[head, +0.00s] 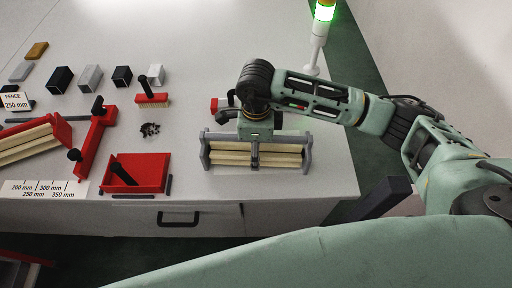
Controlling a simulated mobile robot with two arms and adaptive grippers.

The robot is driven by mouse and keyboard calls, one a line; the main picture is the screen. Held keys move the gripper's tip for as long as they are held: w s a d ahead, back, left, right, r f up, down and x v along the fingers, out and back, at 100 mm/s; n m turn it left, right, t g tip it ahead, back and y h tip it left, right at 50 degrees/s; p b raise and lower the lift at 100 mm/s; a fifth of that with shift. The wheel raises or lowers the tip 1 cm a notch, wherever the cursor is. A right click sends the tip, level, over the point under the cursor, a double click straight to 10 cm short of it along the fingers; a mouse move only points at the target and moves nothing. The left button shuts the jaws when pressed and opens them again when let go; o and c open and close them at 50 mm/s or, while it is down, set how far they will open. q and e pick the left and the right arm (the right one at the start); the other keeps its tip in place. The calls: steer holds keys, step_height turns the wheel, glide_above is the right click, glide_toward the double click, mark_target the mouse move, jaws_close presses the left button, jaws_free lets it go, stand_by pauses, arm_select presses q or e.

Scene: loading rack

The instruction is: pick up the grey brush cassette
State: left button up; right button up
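The grey brush cassette (307,154) lies near the front edge of the table, right of centre. It has grey end plates and pale wooden bars between them. My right gripper (254,150) points down over the middle of the cassette, from an arm that comes in from the right. It covers part of the cassette's back side. The fingertips are hidden or too small to tell whether they hold it. My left gripper is not in view.
A red brush cassette (62,130) lies at the far left. A red dustpan (152,172), a hand brush (151,98), a red fence (94,140) and several blocks stand left of the grey cassette. A signal lamp (318,40) glows green behind my arm. The table behind the cassette is mostly clear.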

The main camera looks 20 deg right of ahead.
steer(key=shift+c, duration=0.3)
steer(key=c, duration=1.5)
steer(key=shift+w, duration=0.1)
steer(key=shift+c, duration=0.2)
steer(key=shift+r, duration=0.15)
